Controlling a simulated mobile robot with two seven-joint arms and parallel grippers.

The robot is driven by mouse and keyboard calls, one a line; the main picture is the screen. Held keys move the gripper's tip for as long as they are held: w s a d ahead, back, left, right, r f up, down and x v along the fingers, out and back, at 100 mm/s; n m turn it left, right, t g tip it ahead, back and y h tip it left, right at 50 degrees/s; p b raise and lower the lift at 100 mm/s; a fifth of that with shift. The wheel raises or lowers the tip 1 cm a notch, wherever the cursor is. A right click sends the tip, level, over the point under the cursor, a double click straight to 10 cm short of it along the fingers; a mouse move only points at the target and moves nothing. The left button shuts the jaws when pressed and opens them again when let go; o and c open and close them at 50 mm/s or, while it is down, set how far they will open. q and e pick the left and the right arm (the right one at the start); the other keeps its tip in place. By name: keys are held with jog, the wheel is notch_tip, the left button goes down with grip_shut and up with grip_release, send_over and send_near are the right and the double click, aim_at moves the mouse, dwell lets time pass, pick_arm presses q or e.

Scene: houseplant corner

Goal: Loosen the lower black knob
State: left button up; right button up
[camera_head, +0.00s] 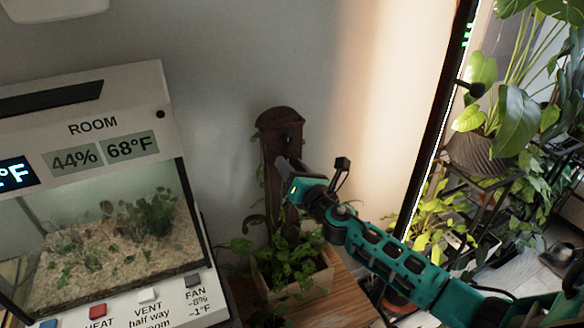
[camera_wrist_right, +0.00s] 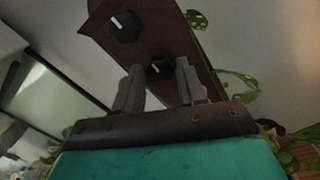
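A dark brown wooden board with a rounded top (camera_head: 280,118) stands upright against the wall, behind a planter. The upper black knob (camera_head: 287,140) shows near its top; in the right wrist view the upper knob (camera_wrist_right: 124,27) has a white pointer mark. The lower black knob (camera_wrist_right: 158,69), also with a pale mark, shows between my right fingertips in the wrist view. In the head view it is hidden by my gripper. My right gripper (camera_head: 281,162) is open in front of the board; in the wrist view its fingers (camera_wrist_right: 159,74) are apart. I cannot tell if they touch the knob. My left gripper is out of view.
A planter box with leafy plants (camera_head: 295,284) stands on a wooden table (camera_head: 345,291) below the board. A glass terrarium (camera_head: 120,80) with ROOM readouts and several coloured buttons is at left. A dark-framed opening and many plants (camera_head: 515,120) fill the right. Vine leaves hang beside the board.

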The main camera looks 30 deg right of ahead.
jog(key=o, duration=0.3)
jog(key=shift+s, duration=0.1)
jog(key=s+b, duration=0.1)
jog(key=s, duration=1.1)
jog(key=shift+s+f, duration=0.2)
jog(key=shift+s, duration=0.2)
